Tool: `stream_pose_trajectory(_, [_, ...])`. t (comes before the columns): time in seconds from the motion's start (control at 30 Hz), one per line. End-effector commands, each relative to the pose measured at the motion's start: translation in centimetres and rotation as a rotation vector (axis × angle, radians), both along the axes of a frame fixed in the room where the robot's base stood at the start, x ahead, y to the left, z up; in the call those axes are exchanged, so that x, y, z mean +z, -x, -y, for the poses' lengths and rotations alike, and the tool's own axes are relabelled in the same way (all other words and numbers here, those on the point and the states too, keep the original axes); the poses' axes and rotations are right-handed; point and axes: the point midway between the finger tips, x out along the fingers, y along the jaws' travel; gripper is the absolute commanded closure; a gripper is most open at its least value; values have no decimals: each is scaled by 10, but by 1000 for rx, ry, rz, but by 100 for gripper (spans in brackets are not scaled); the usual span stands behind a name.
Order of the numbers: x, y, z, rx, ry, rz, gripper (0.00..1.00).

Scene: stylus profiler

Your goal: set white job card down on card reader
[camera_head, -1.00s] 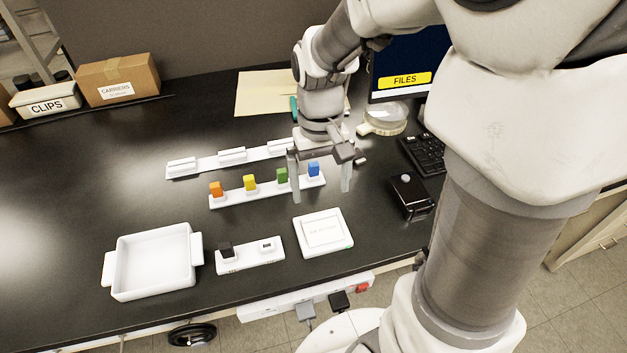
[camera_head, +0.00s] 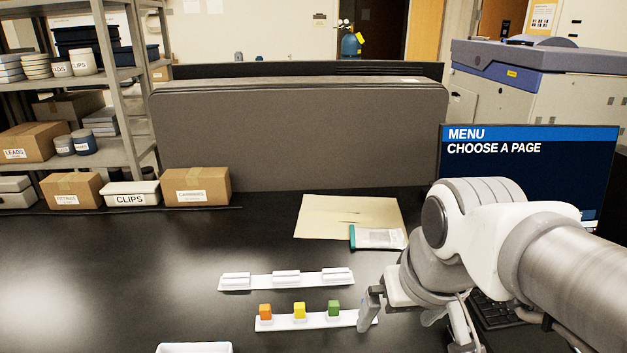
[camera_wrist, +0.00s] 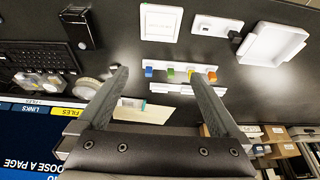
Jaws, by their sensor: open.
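My gripper (camera_wrist: 155,73) is open and empty. In the head view its fingers (camera_head: 414,318) hang at the right end of a white rack (camera_head: 343,319) of coloured blocks. In the wrist view a flat white square unit (camera_wrist: 160,22) lies beyond the fingertips, apart from them. It has a paler inset square; I cannot tell whether this is the card reader or whether a card lies on it. No white job card can be made out for certain. The square unit is outside the head view now.
Orange (camera_head: 265,311), yellow (camera_head: 299,310), green (camera_head: 333,307) and blue (camera_wrist: 149,71) blocks stand in the rack. A white three-part strip (camera_head: 260,283) lies behind. A white tray (camera_wrist: 297,42), a black device (camera_wrist: 82,28), a keyboard (camera_wrist: 42,62) and a monitor (camera_head: 530,185) also stand near.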

Motion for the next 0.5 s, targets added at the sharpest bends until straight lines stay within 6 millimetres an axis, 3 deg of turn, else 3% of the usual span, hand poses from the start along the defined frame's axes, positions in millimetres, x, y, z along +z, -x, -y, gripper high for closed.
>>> stream_pose_trajectory(0.2, [11,19,1,-5,13,108,0])
stream_pose_trajectory(0.5, [12,23,1,-7,17,131,0])
